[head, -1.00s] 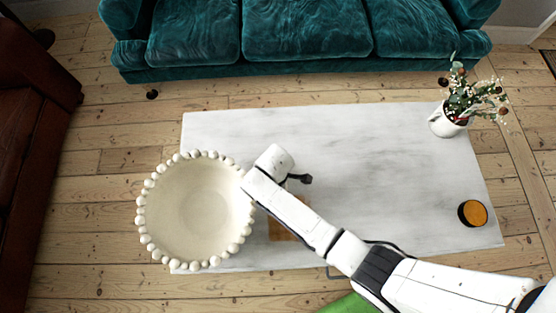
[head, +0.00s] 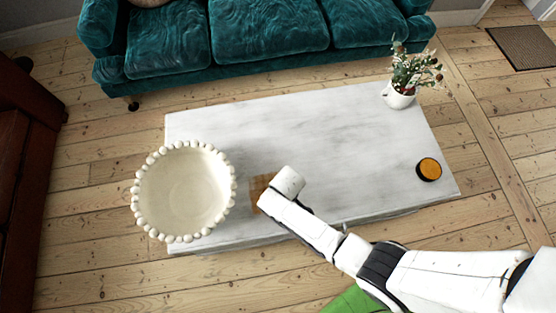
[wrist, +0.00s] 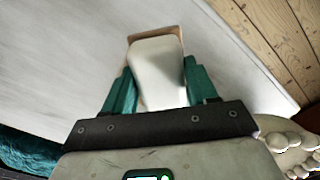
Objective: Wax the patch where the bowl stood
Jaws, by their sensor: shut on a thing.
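A brown, wood-coloured patch (head: 260,190) shows on the white marble-like table top, just right of the cream bowl (head: 183,190) with a beaded rim. My gripper (wrist: 158,72) has green fingers shut on a white pad (wrist: 158,62). In the wrist view the pad lies over the brown patch (wrist: 181,42), whose edges show around it. I cannot tell whether the pad touches the top. In the head view my wrist hides the fingers, the pad and the patch's right part. The bowl's rim also shows in the wrist view (wrist: 290,142).
The table (head: 330,140) has clear room behind and right of the patch. A round dark tin with an orange top (head: 429,169) stands near its right end. A white pot with a plant (head: 398,98) stands at the back right corner. A teal sofa (head: 265,45) is behind.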

